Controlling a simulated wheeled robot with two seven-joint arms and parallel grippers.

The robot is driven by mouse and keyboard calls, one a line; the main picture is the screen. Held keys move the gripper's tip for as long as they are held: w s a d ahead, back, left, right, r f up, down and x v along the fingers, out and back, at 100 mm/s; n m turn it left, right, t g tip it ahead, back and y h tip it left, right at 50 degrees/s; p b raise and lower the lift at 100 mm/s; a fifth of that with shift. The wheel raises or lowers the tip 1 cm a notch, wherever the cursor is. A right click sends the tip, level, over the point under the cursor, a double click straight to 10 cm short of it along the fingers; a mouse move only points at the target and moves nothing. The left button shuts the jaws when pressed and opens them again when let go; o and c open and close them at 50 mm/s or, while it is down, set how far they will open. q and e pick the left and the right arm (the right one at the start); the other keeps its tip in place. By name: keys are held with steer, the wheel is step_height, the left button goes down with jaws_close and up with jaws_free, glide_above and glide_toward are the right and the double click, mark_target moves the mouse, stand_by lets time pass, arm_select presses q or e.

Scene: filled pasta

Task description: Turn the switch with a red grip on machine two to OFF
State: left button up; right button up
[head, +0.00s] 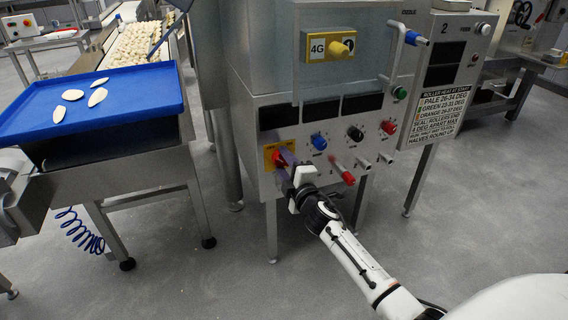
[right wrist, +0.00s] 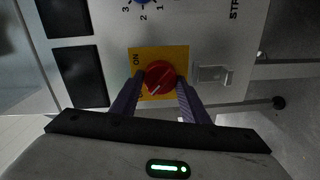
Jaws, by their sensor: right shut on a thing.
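The switch with a red grip (head: 279,158) sits on a yellow plate at the lower left of machine two's front panel (head: 330,178). In the right wrist view the red grip (right wrist: 160,74) is between my right gripper's fingers (right wrist: 160,88), which are shut on it. The word ON shows at the plate's upper left there; the lower label is mostly hidden by a finger. A pale line on the grip runs diagonally towards the lower left. In the head view my right gripper (head: 284,170) reaches the switch from the front. My left gripper is not in view.
Blue (head: 319,142), black (head: 355,133) and red (head: 389,127) knobs and a red-tipped lever (head: 347,177) are close right of the switch. A blue tray (head: 150,102) with pasta pieces stands at left. The floor in front is clear.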

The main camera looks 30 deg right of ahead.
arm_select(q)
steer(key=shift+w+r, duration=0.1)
arm_select(e)
steer(key=o, duration=1.1)
steer(key=shift+c, duration=0.2)
steer(key=shift+s+a, duration=0.1)
steer(key=shift+s, duration=0.15)
arm_select(q)
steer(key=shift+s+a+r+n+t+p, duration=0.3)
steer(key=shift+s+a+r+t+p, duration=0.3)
steer(key=shift+p, duration=0.6)
arm_select(e)
steer(key=v, duration=0.9)
steer(key=shift+s, duration=0.4)
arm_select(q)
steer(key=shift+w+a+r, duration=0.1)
